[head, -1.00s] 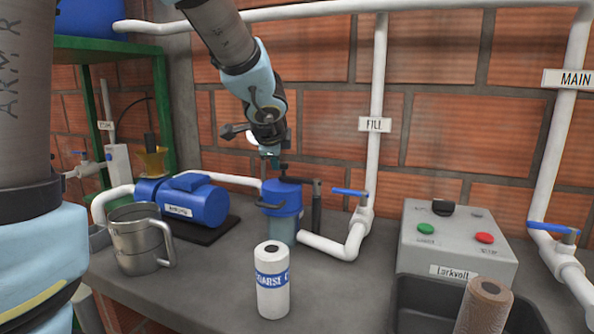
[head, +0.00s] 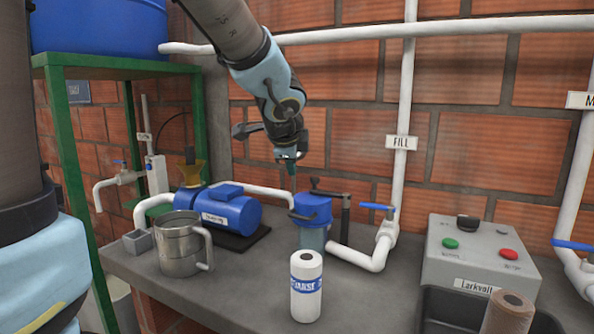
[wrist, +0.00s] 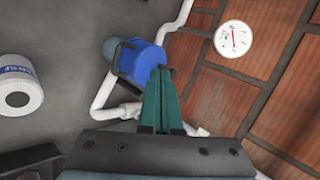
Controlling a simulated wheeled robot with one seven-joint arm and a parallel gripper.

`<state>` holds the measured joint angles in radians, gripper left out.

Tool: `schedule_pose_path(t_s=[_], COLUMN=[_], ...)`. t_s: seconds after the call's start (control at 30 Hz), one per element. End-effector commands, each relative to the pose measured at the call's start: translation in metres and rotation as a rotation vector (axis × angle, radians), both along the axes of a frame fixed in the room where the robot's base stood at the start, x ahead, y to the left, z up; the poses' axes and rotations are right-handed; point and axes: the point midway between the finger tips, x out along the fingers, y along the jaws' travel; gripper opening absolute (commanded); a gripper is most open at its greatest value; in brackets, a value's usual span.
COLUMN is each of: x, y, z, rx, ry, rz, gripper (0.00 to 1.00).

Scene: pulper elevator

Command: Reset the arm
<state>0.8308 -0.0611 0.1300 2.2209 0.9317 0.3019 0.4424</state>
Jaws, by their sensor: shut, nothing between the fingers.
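My gripper (head: 291,168) hangs from the raised arm, pointing down just above the blue-capped filter housing (head: 313,210). In the wrist view its two green fingers (wrist: 162,100) are pressed together with nothing between them. The filter housing's blue cap (wrist: 140,62) shows just beyond the fingertips there. In the head view the gripper looks apart from the cap, though the fingertips are small. The arm is bent at the elbow and comes in from the top.
A white roll labelled COARSE (head: 306,287) stands in front of the housing. A metal jug (head: 180,245) and blue pump (head: 228,212) are left; a control box (head: 478,254) is right. White pipes (head: 397,142) run along the brick wall. A gauge (wrist: 233,39) shows in the wrist view.

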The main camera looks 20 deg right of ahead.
Motion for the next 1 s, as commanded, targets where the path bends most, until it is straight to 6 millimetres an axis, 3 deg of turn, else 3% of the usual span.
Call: schedule_pose_path(t_s=[0.2, 0.37, 0.47, 0.53, 0.7, 0.83, 1.0], x=[-0.015, -0.015, -0.013, -0.017, -0.045, -0.075, -0.102], y=[0.013, 0.031, 0.064, 0.097, 0.175, 0.214, 0.237], z=[0.020, 0.012, -0.012, -0.035, -0.089, -0.118, -0.137], rx=[0.000, -0.022, -0.080, -0.144, -0.335, -0.470, -0.583], ry=[-0.001, 0.046, 0.149, 0.249, 0.486, 0.613, 0.702], rz=[0.000, 0.071, 0.243, 0.425, 0.946, 1.300, 1.592], gripper=[0.00, 0.00, 0.00, 0.00, 0.00, 0.00, 0.00])
